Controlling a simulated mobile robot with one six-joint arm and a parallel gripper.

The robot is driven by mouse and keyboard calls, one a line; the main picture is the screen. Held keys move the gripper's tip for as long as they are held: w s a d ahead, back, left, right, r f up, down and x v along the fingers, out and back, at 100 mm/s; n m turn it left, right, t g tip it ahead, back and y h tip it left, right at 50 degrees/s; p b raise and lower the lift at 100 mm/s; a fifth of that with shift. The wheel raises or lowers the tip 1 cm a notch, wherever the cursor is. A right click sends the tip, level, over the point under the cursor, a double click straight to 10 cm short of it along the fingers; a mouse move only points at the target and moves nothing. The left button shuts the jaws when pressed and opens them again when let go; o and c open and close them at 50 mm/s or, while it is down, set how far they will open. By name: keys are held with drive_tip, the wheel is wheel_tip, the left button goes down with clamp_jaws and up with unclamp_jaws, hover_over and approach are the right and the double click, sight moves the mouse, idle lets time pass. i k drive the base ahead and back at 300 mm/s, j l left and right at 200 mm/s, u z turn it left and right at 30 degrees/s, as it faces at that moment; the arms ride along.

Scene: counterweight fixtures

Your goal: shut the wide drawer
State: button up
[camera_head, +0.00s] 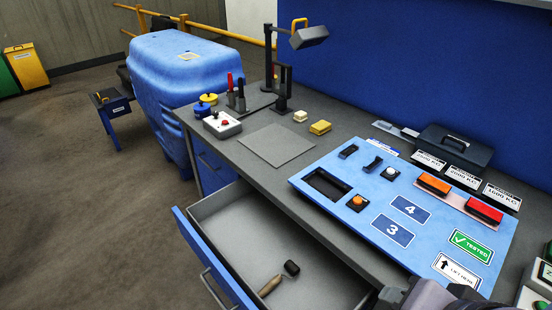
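The wide drawer (236,202) is pulled far out from under the grey workbench, toward the lower left. Its blue front (205,258) has a bar handle (213,290) on the outer face, partly cut off by the bottom edge. Inside the drawer lie a tool with a tan handle (270,286) and a small black piece (292,268). A dark grey part of my arm shows at the bottom edge, right of the drawer. My gripper's fingers do not show, and I see no contact with the drawer.
The workbench (226,148) holds a blue panel (345,210) with buttons and labels, a lamp (309,37) and a black case (455,147). A blue covered machine (180,70) stands behind. The floor (75,220) left of the drawer is clear.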

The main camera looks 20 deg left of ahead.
sight(240, 238)
drive_tip(key=u, duration=1.7)
drive_tip(key=j+u, duration=0.8)
drive_tip(key=i, duration=0.05)
